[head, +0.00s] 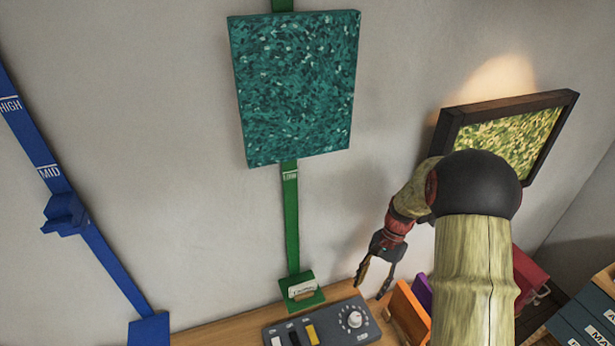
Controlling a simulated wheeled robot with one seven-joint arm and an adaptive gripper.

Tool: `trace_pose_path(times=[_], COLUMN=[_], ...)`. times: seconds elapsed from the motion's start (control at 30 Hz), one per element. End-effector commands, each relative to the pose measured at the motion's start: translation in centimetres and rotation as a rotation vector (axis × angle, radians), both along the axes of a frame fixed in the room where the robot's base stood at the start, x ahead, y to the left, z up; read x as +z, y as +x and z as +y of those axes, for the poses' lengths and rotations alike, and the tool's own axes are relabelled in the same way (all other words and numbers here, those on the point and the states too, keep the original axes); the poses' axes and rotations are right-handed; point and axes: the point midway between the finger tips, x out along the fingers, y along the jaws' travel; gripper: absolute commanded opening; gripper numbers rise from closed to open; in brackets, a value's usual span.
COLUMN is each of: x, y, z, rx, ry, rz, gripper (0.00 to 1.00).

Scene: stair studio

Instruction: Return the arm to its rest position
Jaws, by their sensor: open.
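My gripper (374,276) is in the head view, right of centre, pointing down. Its two dark fingers are apart and I see nothing between them. It hangs in front of the wall, above the right end of a grey control panel (322,325) in the picture. My arm reaches in from the lower right with its elbow raised, and it hides part of the wall and shelf behind it.
A teal picture (295,85) hangs on a green rail (291,220). A blue rail (100,255) with a slider (64,214) is left. A framed picture (510,135) is behind my arm. An orange item (408,312) stands beside the panel; blue boxes (590,310) are lower right.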

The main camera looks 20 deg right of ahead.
Motion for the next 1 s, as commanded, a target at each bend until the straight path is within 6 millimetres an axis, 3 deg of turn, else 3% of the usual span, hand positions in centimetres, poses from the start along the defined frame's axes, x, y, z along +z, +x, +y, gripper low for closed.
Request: trace_pose_path(times=[0.2,0.33,0.63,1.0], x=[-0.2,-0.4,6.1,13.6], y=[-0.1,-3.2,-6.0,-9.6], z=[-0.2,0.5,3.1,8.2], rx=[0.059,0.164,0.414,0.710], ry=[0.003,0.010,-0.085,-0.252], rz=[-0.020,-0.016,-0.144,-0.360], gripper=[0.45,0.45,0.45,0.45])
